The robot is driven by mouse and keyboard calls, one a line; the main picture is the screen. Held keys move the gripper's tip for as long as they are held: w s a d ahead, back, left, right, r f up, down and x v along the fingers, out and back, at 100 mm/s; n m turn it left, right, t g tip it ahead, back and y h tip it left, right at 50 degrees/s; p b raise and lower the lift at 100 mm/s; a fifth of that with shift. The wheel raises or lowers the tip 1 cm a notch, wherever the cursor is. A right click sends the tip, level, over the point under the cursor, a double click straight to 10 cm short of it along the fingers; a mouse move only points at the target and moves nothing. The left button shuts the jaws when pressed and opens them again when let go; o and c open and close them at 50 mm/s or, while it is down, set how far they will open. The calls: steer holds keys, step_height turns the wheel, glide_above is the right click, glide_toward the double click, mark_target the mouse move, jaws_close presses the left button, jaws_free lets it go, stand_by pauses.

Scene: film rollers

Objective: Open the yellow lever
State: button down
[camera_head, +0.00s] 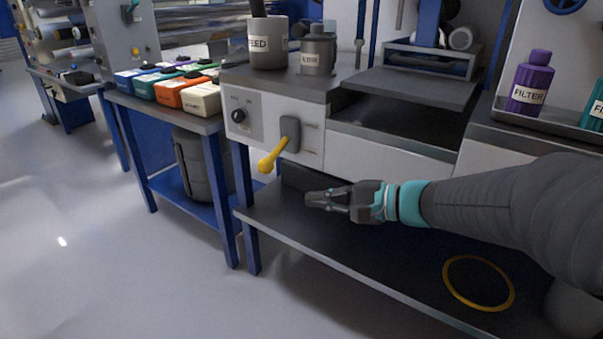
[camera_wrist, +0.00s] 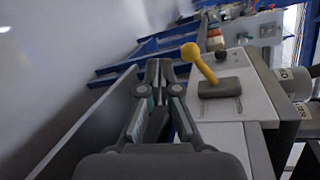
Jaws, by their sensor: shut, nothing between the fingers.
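The yellow lever (camera_head: 272,156) sticks out of a dark mount (camera_head: 290,134) on the light front panel of the machine. In the head view it slants down to the left and ends in a rounded knob. My gripper (camera_head: 310,199) is shut and empty, to the right of and below the lever and apart from it. In the wrist view, the lever (camera_wrist: 199,62) stands to the right of my closed fingertips (camera_wrist: 159,64), with a gap between them.
A dark lower shelf (camera_head: 350,262) lies below my gripper, with a yellow ring (camera_head: 479,283) on it. A black dial (camera_head: 239,116) sits left of the lever mount. A FEED container (camera_head: 268,50) stands on the machine top. Coloured boxes (camera_head: 182,96) fill the left table.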

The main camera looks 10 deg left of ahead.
mark_target(273, 157)
steer(key=w+f+m+t+y+b, duration=0.1)
steer(key=w+m+t+y, duration=0.1)
steer(key=w, duration=0.6)
steer(key=shift+a+f+m+t+b, duration=0.35)
steer(key=shift+a+m+t, duration=0.15)
steer(key=shift+m, duration=0.2)
steer(key=x, duration=1)
steer(key=shift+d+r, duration=0.1)
steer(key=shift+r, duration=0.1)
